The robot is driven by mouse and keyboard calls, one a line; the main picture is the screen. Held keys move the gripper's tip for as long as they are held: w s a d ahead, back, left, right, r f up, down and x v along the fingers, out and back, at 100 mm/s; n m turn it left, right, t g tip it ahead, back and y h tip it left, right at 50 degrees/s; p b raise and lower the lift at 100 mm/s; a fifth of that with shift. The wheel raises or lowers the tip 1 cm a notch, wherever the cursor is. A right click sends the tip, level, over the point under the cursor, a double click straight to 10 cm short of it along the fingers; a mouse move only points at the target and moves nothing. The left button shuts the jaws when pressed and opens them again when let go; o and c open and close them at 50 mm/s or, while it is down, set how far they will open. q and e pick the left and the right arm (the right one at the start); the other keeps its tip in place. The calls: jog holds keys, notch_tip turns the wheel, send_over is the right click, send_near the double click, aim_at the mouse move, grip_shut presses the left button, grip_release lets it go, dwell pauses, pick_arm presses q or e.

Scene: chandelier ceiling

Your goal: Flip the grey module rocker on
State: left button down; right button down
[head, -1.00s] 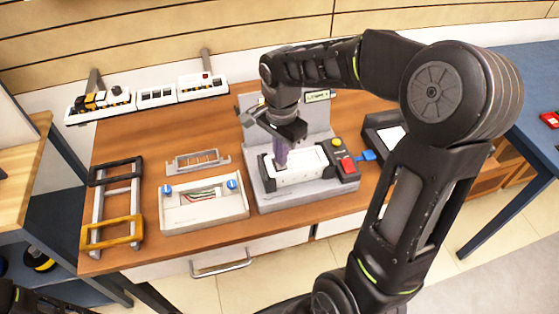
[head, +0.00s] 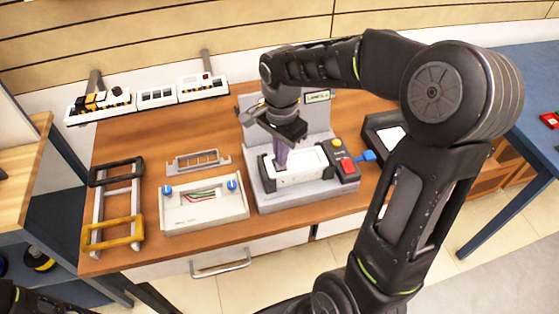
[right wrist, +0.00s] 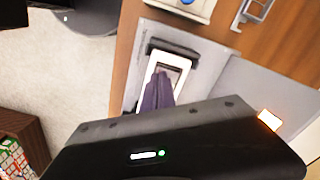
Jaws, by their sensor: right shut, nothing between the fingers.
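A white module panel (head: 308,164) sits in the black holder of a grey test stand (head: 305,195). My right gripper (head: 281,165) points down at the left part of this panel, its purplish fingers shut with nothing between them. In the right wrist view the fingers (right wrist: 156,98) reach over the white panel (right wrist: 148,88). A grey rocker (right wrist: 172,66) in a dark recess shows just beyond the fingertips; its tilt is too small to tell. Whether the fingertips touch it I cannot tell. My left gripper is not clearly in view; only a dark piece of that arm shows at the bottom left.
The stand has a red button (head: 346,165) and a yellow button (head: 337,143) at its right. A white box with blue knobs (head: 205,212) and a grey frame (head: 198,161) lie to the left. A black-and-yellow rack (head: 113,232) stands further left. White modules (head: 157,96) line the back.

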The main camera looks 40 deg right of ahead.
notch_tip(320, 180, up, 7)
jog(key=p, duration=0.4)
jog(key=shift+f, duration=0.15)
dwell(0.5)
